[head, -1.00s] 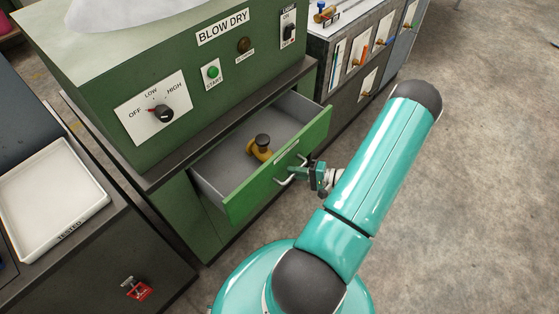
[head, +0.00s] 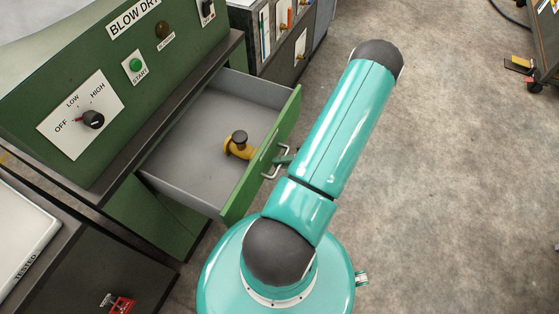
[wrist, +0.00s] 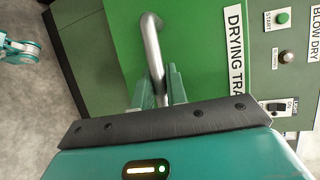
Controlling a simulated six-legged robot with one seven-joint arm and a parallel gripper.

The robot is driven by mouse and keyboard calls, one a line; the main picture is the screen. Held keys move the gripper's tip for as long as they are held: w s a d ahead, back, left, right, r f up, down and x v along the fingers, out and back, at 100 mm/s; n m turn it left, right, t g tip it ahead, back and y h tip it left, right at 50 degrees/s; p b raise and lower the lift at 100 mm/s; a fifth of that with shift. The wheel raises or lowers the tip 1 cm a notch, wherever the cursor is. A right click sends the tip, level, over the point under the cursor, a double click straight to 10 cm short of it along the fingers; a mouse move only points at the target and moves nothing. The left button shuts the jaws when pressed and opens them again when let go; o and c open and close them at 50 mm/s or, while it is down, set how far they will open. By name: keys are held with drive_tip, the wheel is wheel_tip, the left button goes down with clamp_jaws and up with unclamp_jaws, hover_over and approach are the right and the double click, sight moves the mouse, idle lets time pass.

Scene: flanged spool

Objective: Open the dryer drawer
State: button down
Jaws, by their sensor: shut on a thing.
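The green dryer drawer (head: 262,165) stands well out from the green dryer cabinet (head: 150,215). Its grey inside (head: 190,165) is exposed, and a yellow fitting with a dark cap (head: 238,146) lies in it. A metal bar handle (head: 270,174) is on the drawer front. My gripper (head: 284,161) is at the handle, mostly hidden behind my teal arm in the head view. In the wrist view my gripper (wrist: 160,88) is shut on the handle (wrist: 152,45), with a finger on each side of the bar.
The BLOW DRY panel above has a knob (head: 92,119) and a green START button (head: 135,65). A white tray (head: 25,240) sits on a dark cabinet at left. Another cabinet (head: 285,40) stands behind. Open concrete floor (head: 440,170) lies to the right.

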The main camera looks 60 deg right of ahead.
drive_tip(key=c, duration=1.4)
unclamp_jaws()
drive_tip(key=v, duration=1.3)
drive_tip(key=shift+s+d, duration=0.15)
drive_tip(key=shift+s, duration=0.15)
drive_tip(key=shift+r, duration=0.15)
